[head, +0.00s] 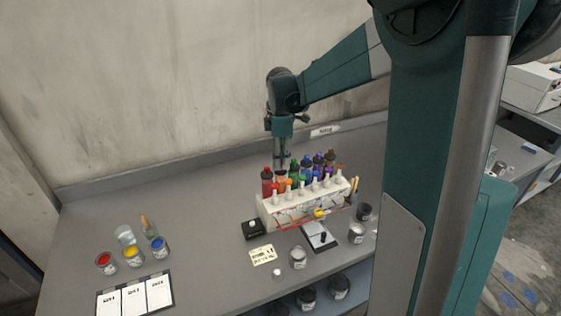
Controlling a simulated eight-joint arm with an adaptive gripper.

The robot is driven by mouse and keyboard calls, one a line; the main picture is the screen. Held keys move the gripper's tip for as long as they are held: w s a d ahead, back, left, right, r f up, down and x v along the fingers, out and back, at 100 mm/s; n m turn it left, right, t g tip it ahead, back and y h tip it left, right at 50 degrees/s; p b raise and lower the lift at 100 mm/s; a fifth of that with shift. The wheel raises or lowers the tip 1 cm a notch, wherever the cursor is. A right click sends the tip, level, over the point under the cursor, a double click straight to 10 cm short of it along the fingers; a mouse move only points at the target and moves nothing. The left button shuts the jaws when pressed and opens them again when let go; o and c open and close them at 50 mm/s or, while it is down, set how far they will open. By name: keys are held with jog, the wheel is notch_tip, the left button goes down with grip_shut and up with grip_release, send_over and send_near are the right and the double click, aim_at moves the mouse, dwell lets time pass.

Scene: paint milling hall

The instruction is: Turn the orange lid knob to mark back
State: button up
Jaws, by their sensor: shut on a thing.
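A white rack (315,207) on the grey bench holds a row of coloured bottles with white-tipped dropper bottles in front. The orange bottle (281,185) stands near the rack's left end, between a red bottle (267,182) and a green bottle (294,171). My gripper (283,167) points straight down over the orange bottle, and its fingers are shut at its top. The fingers cover the orange lid knob, so its pointer and the mark labelled back cannot be made out from here.
A black box with a white button (254,229) and a cream card (263,255) lie in front of the rack. Small jars (133,256) and a board with white sheets (135,296) are at left. The back left bench is clear up to the wall.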

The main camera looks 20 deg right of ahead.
jog(key=o, duration=0.9)
jog(key=shift+r, duration=0.2)
jog(key=shift+r, duration=5.85)
jog(key=shift+s, duration=0.1)
